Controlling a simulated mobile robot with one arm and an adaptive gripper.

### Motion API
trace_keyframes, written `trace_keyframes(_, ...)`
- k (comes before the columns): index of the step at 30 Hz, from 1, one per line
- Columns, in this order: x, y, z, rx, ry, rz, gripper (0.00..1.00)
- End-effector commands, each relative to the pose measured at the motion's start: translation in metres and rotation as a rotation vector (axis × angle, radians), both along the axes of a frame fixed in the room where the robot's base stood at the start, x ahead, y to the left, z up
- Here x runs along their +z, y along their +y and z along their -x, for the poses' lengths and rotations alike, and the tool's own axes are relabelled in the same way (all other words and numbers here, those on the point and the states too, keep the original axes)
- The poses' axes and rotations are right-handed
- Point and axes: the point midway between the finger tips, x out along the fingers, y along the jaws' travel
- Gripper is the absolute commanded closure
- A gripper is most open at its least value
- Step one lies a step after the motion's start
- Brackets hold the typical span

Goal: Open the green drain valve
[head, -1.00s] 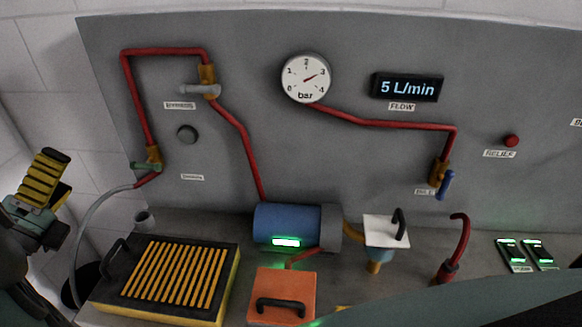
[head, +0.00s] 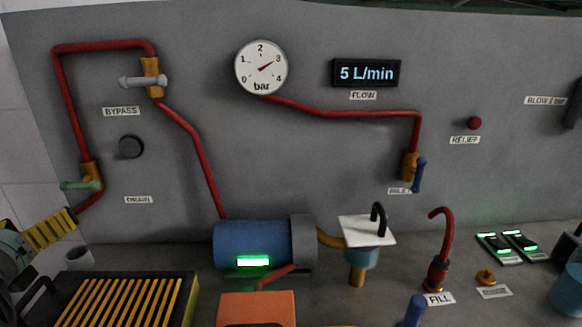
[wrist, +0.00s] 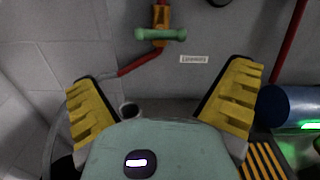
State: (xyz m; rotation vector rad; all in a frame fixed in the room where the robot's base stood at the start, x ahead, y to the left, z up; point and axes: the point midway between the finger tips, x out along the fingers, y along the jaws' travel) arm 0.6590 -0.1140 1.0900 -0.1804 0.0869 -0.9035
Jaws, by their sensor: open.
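The green drain valve handle (head: 80,185) sits on a brass fitting (head: 92,174) at the lower end of the red pipe, at the left of the panel. The handle lies roughly level. In the wrist view the green handle (wrist: 161,34) shows above the gap between my fingers, crosswise, with a small label (wrist: 194,59) to its right. My gripper (wrist: 163,88) is open, its yellow ribbed fingers wide apart with nothing between them. In the head view my gripper (head: 50,231) is at the left edge, below the green handle and apart from it.
A grey bypass handle (head: 142,82) and a dark round knob (head: 131,147) are on the panel above and right. A small grey cup (head: 78,256) and a yellow-slatted box (head: 125,302) stand below, near my gripper.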

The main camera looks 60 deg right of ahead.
Motion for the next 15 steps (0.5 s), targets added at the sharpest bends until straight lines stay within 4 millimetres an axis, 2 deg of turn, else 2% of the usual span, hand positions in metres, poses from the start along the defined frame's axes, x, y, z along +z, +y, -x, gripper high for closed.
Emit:
trace_keyframes(1, 0.002, -0.009, -0.004, -0.008, 0.002, 0.002, 0.0)
trace_keyframes(15, 0.003, -0.067, -0.05, -0.006, 0.001, 0.005, 0.0)
